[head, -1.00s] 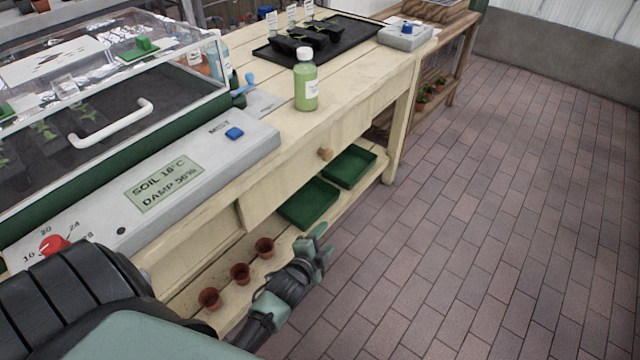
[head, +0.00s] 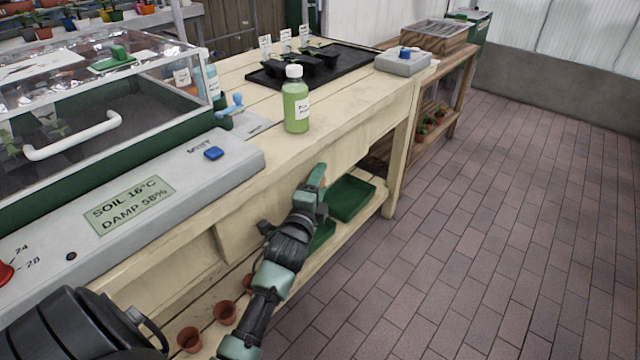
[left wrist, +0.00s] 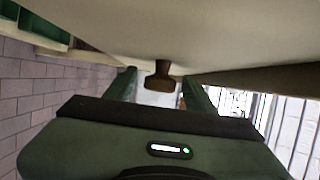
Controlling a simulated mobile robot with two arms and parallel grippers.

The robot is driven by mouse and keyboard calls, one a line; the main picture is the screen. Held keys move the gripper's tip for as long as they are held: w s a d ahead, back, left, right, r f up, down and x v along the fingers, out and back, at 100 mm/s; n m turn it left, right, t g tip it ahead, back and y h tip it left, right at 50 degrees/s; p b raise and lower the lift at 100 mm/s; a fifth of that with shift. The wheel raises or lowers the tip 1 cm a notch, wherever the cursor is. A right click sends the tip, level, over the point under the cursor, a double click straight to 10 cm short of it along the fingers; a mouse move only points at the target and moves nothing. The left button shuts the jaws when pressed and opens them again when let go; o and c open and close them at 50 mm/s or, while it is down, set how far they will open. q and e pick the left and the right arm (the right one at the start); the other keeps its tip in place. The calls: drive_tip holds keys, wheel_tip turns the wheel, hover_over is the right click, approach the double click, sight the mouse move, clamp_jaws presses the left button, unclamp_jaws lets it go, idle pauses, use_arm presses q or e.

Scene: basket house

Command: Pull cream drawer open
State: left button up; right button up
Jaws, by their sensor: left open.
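The cream drawer (head: 352,150) is in the front of the wooden bench and looks shut. Its knob is hidden behind my left gripper in the head view. In the left wrist view the brown wooden knob (left wrist: 161,80) stands out from the pale drawer front (left wrist: 215,40). My left gripper (head: 316,182) is at the drawer front, with its fingers open. In the left wrist view one finger is on each side of the knob, with a gap to both. My right gripper is out of view.
Green trays (head: 350,198) and terracotta pots (head: 190,339) are on the lower shelf near my left arm. The brick floor (head: 480,230) at right is clear.

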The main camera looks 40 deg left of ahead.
use_arm(q)
drive_tip(key=shift+w, duration=0.2)
clamp_jaws()
drive_tip(key=shift+f, duration=0.1)
idle(1.2)
